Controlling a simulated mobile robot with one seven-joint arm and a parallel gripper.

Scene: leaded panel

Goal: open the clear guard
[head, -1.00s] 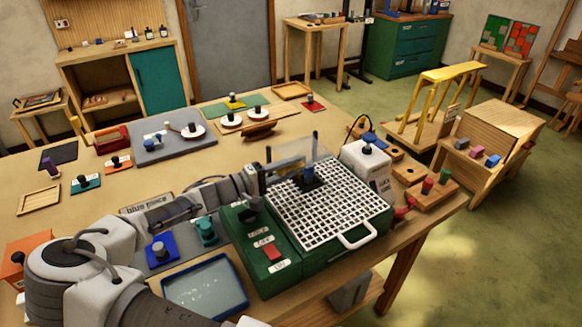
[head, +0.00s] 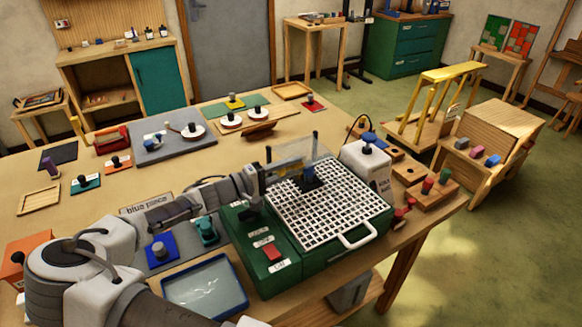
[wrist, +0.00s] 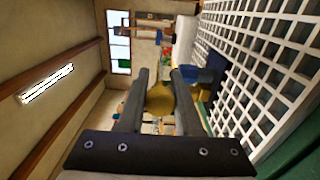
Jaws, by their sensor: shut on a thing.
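The clear guard (head: 300,160) is a see-through panel between two dark posts, standing over the back of the white grid on the green machine (head: 262,258). My gripper (wrist: 160,78) reaches in from the left, at the guard's left end in the head view. In the wrist view its two dark fingers are shut on a brass-yellow knob (wrist: 160,100). Whether the knob joins the guard is hard to see.
The white grid (head: 335,215) has a white handle at its front. A white box with a blue top (head: 367,160) stands behind right. A blue-rimmed tray (head: 205,308) lies in front of my arm. Red and green pegs stand on a wooden block (head: 438,192) at the right.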

